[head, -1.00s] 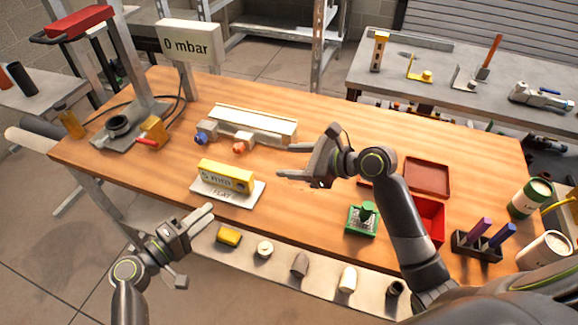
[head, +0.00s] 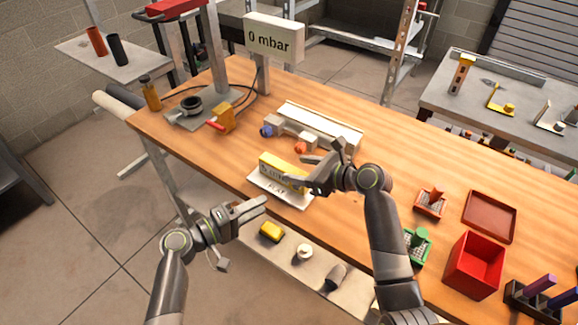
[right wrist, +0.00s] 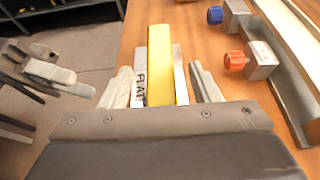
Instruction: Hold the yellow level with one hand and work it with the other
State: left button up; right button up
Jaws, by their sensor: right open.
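The yellow level (head: 273,165) lies on a white plate marked FLAT (head: 268,189) near the bench's front edge. My right gripper (head: 303,172) is open at its right end. In the right wrist view, the level (right wrist: 163,62) runs between the two spread fingers of that gripper (right wrist: 162,88), with visible gaps on both sides. My left gripper (head: 264,204) is empty, below and in front of the plate. Its fingers overlap in the head view, so its opening is unclear. It also shows at the left of the right wrist view (right wrist: 50,73).
Behind the level stands a pale rail (head: 320,124) with a blue knob (head: 266,131) and an orange knob (head: 300,147). A lower shelf (head: 275,255) carries small items.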

aim_at(286, 167)
jog(key=shift+x, duration=2.05)
jog(key=c, duration=1.1)
pick_arm(q)
grip_shut()
pick_arm(e)
jog(key=shift+c, duration=0.3)
